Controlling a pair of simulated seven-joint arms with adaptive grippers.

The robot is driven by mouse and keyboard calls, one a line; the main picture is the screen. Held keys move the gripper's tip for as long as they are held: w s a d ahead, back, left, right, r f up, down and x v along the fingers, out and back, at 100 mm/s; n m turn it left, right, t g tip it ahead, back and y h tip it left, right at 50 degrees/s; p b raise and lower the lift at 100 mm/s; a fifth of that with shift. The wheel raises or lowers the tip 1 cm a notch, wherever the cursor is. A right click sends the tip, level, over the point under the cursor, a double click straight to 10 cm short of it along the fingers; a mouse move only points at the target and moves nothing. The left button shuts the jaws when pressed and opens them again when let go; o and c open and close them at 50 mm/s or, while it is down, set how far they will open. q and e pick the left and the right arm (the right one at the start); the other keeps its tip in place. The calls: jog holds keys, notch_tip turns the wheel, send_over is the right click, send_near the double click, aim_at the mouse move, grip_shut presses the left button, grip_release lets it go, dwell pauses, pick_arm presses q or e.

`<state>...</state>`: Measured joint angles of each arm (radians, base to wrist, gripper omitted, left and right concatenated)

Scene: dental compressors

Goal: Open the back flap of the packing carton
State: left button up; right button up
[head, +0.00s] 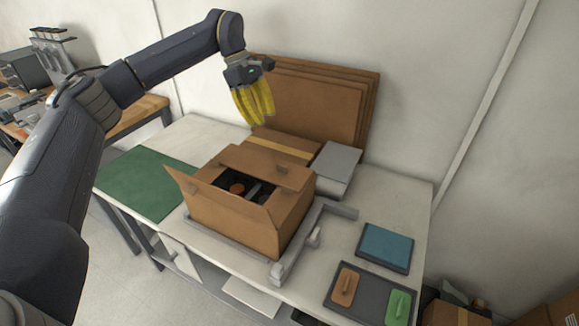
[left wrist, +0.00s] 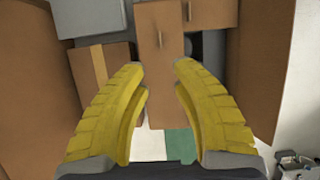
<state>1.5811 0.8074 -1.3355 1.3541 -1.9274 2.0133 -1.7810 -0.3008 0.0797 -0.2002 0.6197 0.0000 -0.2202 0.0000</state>
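The brown packing carton (head: 240,219) stands on the table with its dark inside partly showing. Its back flap (head: 262,162) lies roughly flat over the rear part of the opening and carries a small tab (head: 281,169). The flap (left wrist: 155,85) also shows between and beyond my fingers in the left wrist view, with its tab (left wrist: 160,39). My left gripper (head: 256,108) is open and empty, with yellow fingers pointing down, above and behind the carton. My right gripper is not in view.
Flat cardboard sheets (head: 320,103) lean on the wall behind. A taped box (head: 283,146) and a grey box (head: 337,162) stand behind the carton. A grey frame (head: 318,222) borders it. A green mat (head: 146,184) lies left; a blue pad (head: 385,244) lies right.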

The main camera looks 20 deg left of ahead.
pick_arm(q)
jog(key=x, duration=1.7)
jog(key=shift+c, duration=0.4)
grip_shut()
